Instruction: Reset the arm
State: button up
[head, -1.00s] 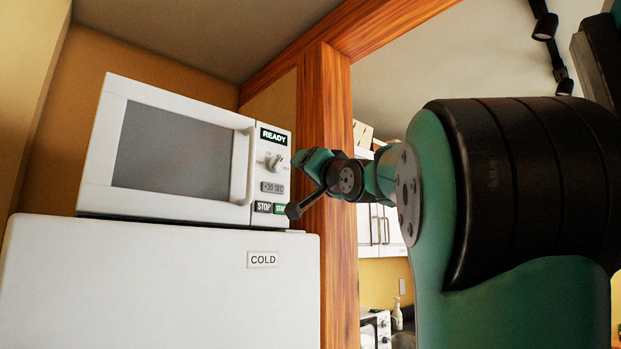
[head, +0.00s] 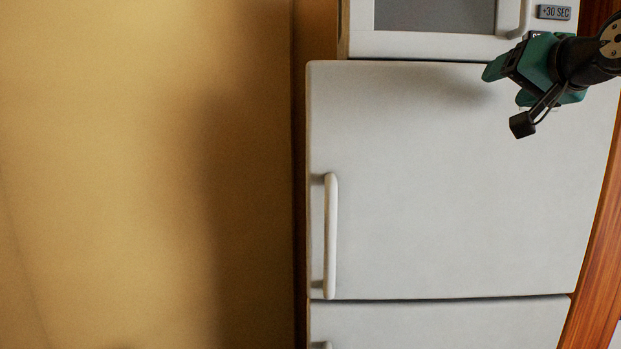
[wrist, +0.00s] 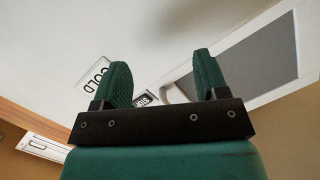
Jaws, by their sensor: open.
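My gripper (head: 508,84) is at the upper right of the head view, in front of the top of the white fridge (head: 440,190). In the wrist view its two green fingers stand apart with nothing between them, and my gripper (wrist: 162,72) is open. Most of my arm is outside the head view.
The white microwave (head: 432,45) sits on top of the fridge, cut off by the frame. The fridge's upper door, with a vertical handle (head: 330,235), is shut. A yellow wall (head: 140,170) fills the left. A wooden post (head: 597,265) runs along the right.

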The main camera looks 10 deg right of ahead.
jog(key=s+a+f+n+g+y, duration=0.3)
jog(key=a+f+n+g, duration=0.1)
jog(key=a+f, duration=0.6)
jog(key=s+a+f+n+g+y, duration=0.2)
jog(key=a+f+n+g+y, duration=0.15)
jog(key=a+f, duration=0.6)
jog(key=s+a+f+n+g, duration=0.3)
jog(key=s+a+f+g, duration=0.1)
jog(key=s, duration=0.4)
jog(key=s+a+f+n+g, duration=0.3)
jog(key=s+a+f+g, duration=0.1)
jog(key=s+f, duration=0.3)
jog(key=shift+s+g+h, duration=0.35)
jog(key=shift+s+h, duration=0.1)
jog(key=shift+s, duration=0.15)
jog(key=shift+r, duration=0.1)
